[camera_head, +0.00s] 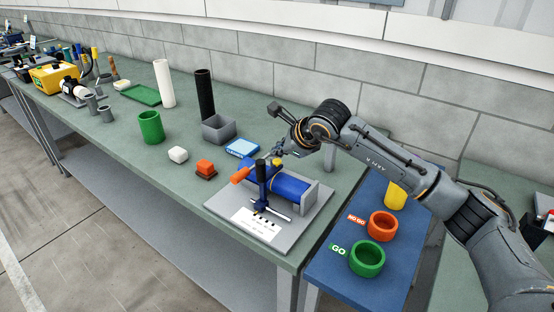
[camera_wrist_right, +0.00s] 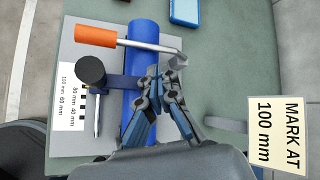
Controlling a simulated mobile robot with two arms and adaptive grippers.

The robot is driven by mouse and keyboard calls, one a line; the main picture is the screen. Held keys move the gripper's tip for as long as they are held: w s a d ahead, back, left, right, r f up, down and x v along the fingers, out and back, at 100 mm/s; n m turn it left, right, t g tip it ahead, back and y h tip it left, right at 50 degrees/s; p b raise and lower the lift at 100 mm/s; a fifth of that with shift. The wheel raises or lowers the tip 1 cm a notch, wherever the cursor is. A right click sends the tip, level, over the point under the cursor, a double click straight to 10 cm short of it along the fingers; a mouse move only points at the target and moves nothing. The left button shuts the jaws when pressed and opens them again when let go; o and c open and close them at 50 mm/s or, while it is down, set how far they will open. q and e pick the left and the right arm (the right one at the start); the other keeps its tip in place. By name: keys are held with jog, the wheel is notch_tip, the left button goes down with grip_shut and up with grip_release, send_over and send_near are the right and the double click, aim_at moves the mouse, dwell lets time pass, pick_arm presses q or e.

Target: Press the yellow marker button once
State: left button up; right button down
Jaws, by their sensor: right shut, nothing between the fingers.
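The yellow marker button (camera_head: 277,162) shows in the head view as a small yellow spot on the marking fixture, beside the blue cylinder (camera_head: 290,186). My right gripper (camera_head: 277,153) is shut and empty, with its fingertips right by the button; I cannot tell whether they touch it. In the right wrist view the shut fingertips (camera_wrist_right: 158,76) are over the blue cylinder (camera_wrist_right: 143,40), and the button cannot be made out there. The fixture has a dark post (camera_wrist_right: 92,71), an orange handle (camera_wrist_right: 95,35) and a grey base plate (camera_head: 216,203). My left gripper is not in view.
A "MARK AT 100 mm" card (camera_wrist_right: 278,132) shows in the wrist view. A blue stand right of the fixture holds a green GO ring (camera_head: 367,262), an orange NO GO ring (camera_head: 382,226) and a yellow cylinder (camera_head: 396,196). A grey bin (camera_head: 219,131) and loose blocks stand left.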

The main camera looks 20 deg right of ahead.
aim_at(279, 162)
dwell(0.3)
jog(key=shift+r+p, duration=1.05)
jog(key=shift+r, duration=1.5)
